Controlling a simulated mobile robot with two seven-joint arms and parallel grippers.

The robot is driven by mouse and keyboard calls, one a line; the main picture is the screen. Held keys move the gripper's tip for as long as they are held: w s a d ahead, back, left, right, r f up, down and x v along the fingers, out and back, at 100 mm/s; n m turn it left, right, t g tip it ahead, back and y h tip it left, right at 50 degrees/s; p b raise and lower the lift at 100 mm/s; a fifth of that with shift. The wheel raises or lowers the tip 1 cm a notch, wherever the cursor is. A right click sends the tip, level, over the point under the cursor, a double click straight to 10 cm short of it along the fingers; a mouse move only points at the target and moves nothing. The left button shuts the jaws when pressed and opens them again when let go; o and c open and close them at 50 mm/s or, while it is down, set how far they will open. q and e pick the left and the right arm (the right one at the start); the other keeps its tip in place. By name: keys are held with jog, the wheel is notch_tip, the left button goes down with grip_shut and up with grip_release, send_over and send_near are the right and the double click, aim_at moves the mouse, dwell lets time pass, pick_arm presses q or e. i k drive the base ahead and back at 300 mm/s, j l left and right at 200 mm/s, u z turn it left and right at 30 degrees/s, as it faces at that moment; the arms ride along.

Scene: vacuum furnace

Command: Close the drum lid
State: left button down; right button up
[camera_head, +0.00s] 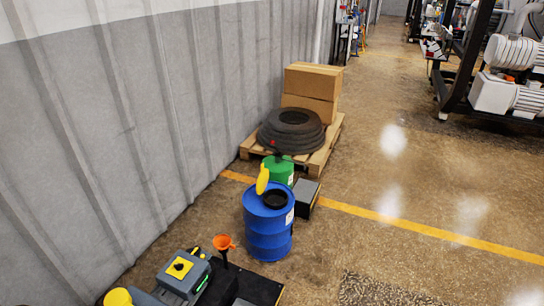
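A blue drum (267,241) stands upright on the floor near the middle of the view. A dark round opening (276,201) shows in its top. A yellow lid (262,180) stands raised at the back left of the drum top, tilted up and clear of the opening. Neither of my grippers shows in this view, so their state is hidden.
Behind the drum are a green canister (279,170), a dark box (306,193) and a pallet (318,160) with black hoses and cardboard boxes (313,79). The floor at right is open.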

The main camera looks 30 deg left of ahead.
aim_at(263, 180)
jog(key=i, duration=1.3)
jog(key=i+u, duration=0.35)
jog(key=i+l+u, duration=0.15)
jog(key=u, duration=0.2)
jog(key=i+l+u, duration=0.35)
jog(key=i+j, duration=0.05)
jog(key=j, duration=0.05)
